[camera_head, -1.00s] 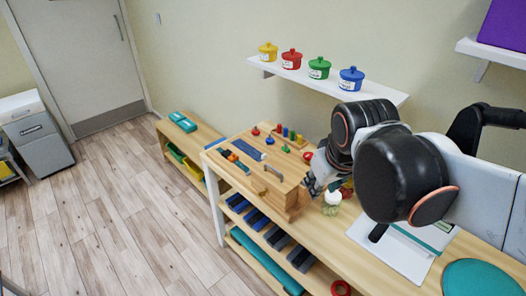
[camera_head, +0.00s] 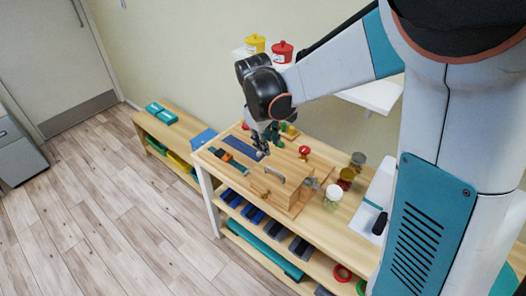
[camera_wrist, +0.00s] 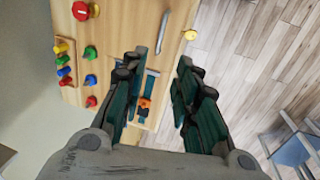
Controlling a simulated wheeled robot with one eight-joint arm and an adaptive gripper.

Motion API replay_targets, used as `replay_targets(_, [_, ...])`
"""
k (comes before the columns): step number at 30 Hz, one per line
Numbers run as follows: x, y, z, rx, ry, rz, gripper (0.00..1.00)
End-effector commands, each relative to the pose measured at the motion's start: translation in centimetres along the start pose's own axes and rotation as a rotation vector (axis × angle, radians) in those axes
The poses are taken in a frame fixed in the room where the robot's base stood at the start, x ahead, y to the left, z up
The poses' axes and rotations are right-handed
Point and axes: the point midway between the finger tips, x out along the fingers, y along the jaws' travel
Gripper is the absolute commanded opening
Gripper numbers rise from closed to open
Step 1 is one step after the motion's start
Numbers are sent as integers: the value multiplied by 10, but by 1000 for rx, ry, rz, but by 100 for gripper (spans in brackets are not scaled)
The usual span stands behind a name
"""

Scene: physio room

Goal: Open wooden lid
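A wooden box (camera_head: 295,199) stands on the wooden bench, with a pale wooden lid (camera_head: 246,174) on top. A grey bar handle (camera_head: 274,174) is on the lid; a grey bar, apparently this handle, also shows in the wrist view (camera_wrist: 162,32). The lid looks flat and closed, though its far part is partly hidden by my arm. My gripper (camera_head: 262,150) is above the back part of the lid, behind the handle. In the wrist view, its teal fingers (camera_wrist: 168,78) are spread apart with nothing between them.
An orange and teal item (camera_head: 227,157) and a blue strip (camera_head: 243,147) lie near the gripper. Several colored knobs (camera_wrist: 90,52) are close by. Jars (camera_head: 333,194) stand to the right. A wall shelf (camera_head: 375,95) is behind my arm. Floor space (camera_head: 110,200) is clear at left.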

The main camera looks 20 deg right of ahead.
Motion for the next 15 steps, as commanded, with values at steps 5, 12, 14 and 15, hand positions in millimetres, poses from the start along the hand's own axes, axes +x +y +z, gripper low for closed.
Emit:
replay_targets(5, [23, 0, 0, 1, 0, 0, 28])
replay_targets(12, [70, 0, 0, 1, 1, 0, 28])
replay_targets(14, [82, 0, 0, 1, 1, 0, 28])
replay_targets(15, [89, 0, 0, 1, 1, 0, 28])
